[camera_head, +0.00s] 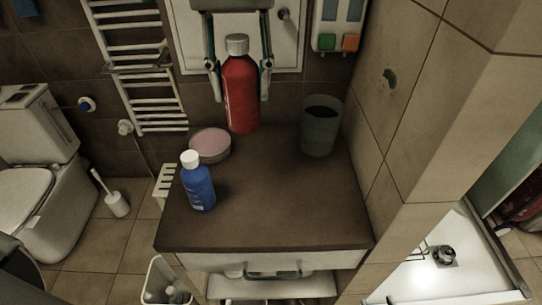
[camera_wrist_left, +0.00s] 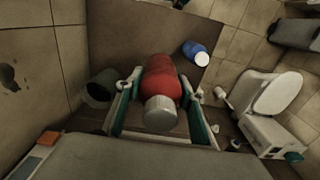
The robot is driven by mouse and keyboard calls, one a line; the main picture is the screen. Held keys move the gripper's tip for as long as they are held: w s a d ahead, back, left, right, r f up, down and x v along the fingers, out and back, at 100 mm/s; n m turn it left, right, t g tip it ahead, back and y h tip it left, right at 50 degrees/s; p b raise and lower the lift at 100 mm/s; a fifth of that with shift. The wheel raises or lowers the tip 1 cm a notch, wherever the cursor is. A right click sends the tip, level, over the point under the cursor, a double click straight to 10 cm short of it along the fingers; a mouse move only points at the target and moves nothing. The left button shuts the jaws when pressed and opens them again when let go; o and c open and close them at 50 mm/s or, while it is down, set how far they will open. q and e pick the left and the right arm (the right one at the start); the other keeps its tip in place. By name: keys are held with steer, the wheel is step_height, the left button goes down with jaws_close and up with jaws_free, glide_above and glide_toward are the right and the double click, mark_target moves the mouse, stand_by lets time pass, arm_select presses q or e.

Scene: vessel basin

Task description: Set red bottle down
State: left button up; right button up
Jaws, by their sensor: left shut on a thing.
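The red bottle (camera_head: 240,92) with a grey-white cap is upright between the fingers of my left gripper (camera_head: 239,78). The bottle's lower end is near the back edge of the brown cabinet top (camera_head: 270,215); I cannot tell whether it touches the surface. In the left wrist view the red bottle (camera_wrist_left: 161,84) sits between both fingers of my left gripper (camera_wrist_left: 160,100), cap toward the camera. My right gripper is not in either view.
A blue bottle (camera_head: 197,184) with a white cap stands at the left front of the cabinet top. A round pink-topped dish (camera_head: 210,145) is left of the red bottle, and a grey-green cup (camera_head: 320,130) is right. The front middle and right are clear. A tiled wall (camera_head: 400,100) bounds the right.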

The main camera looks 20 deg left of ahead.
mark_target(244, 118)
arm_select(q)
steer(key=shift+w+f, duration=0.2)
steer(key=shift+w, duration=0.2)
steer(key=f, duration=0.2)
steer(key=f+b, duration=0.1)
steer(key=f, duration=0.4)
steer(key=shift+s+b, duration=0.25)
steer(key=shift+b, duration=0.1)
step_height(244, 118, down, 12)
steer(key=shift+f+b, duration=0.1)
steer(key=shift+b, duration=0.85)
steer(key=shift+f, duration=0.25)
steer(key=shift+r, duration=0.1)
arm_select(e)
steer(key=f, duration=0.3)
steer(key=shift+s+d+f, duration=0.1)
steer(key=shift+s+d, duration=0.15)
steer(key=shift+s, duration=0.05)
